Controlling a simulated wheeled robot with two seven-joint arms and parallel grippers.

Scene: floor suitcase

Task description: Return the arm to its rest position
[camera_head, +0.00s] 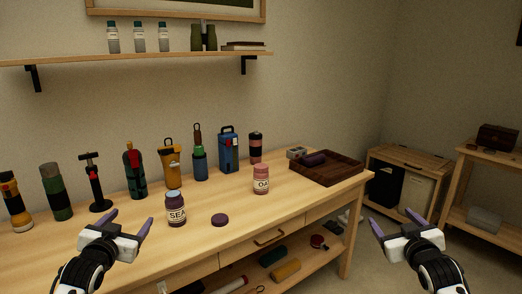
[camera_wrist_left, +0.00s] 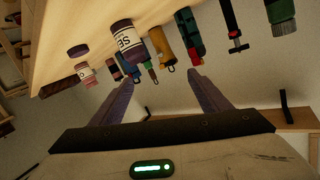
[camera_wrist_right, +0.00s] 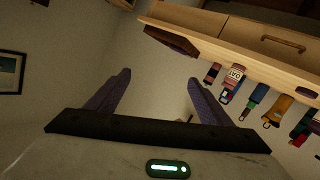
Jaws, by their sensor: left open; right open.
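My left gripper (camera_head: 128,232) is open and empty at the lower left of the head view, in front of the table's front edge. Its two purple fingers stand apart in the left wrist view (camera_wrist_left: 158,100), with nothing between them. My right gripper (camera_head: 394,230) is open and empty at the lower right of the head view, to the right of the table. Its fingers are spread in the right wrist view (camera_wrist_right: 160,98). Neither gripper touches anything.
A wooden table (camera_head: 240,208) bears several bottles and tools. A jar marked SEA (camera_head: 177,212), a purple lid (camera_head: 219,220), a pink jar (camera_head: 261,180) and a dark wooden tray (camera_head: 335,170) stand there. A lower shelf (camera_head: 245,283) holds loose items. Free floor lies right of the table.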

